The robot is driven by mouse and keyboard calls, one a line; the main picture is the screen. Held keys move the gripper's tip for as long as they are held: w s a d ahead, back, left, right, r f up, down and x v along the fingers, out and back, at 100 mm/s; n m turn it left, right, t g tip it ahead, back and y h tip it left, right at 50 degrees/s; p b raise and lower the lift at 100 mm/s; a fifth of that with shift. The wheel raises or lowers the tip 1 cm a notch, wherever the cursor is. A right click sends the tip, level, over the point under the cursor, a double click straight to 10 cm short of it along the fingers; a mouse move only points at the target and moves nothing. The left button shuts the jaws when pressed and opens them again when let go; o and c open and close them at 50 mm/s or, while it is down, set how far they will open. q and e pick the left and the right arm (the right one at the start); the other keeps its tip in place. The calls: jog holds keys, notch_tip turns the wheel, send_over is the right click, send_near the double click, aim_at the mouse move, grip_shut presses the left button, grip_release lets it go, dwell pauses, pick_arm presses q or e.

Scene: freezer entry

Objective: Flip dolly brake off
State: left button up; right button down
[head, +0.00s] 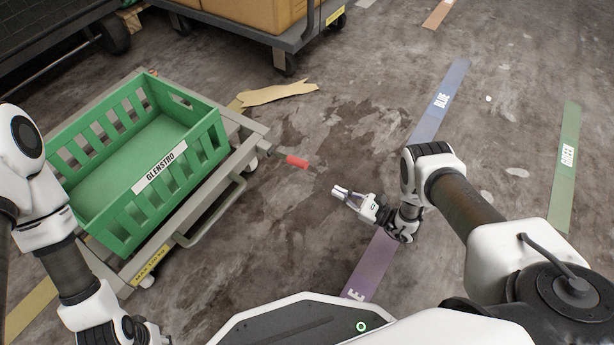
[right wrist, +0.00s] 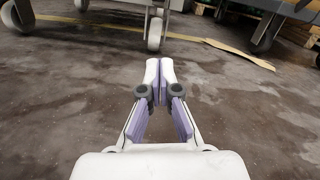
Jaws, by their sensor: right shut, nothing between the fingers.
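The grey dolly (head: 258,140) stands at the left in the head view and carries a green crate (head: 216,140) labelled GLENSTRO. A red brake lever (head: 297,161) sticks out from the dolly's right corner, low over the floor. My right gripper (head: 338,191) is shut and empty, to the right of and nearer than the red lever, apart from it. Its closed fingertips (right wrist: 159,68) show in the right wrist view, with a pale dolly caster (right wrist: 155,34) beyond. The red lever cannot be made out there. My left gripper (head: 150,333) is partly cut off at the bottom left; its fingers are unclear.
A cart (head: 290,37) with cardboard boxes stands behind the dolly. Torn cardboard (head: 278,93) lies on the floor between them. Floor strips marked BLUE (head: 441,100) and GREEN (head: 566,155) run at the right. The stained floor around my right gripper is clear.

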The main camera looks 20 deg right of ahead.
jog(key=b, duration=0.5)
send_near(289, 159)
jog(key=w+a+f, duration=0.2)
jog(key=w+f, duration=0.1)
jog(key=w, duration=0.1)
jog(key=shift+w+a+r, duration=0.1)
jog(key=shift+a+r, duration=0.05)
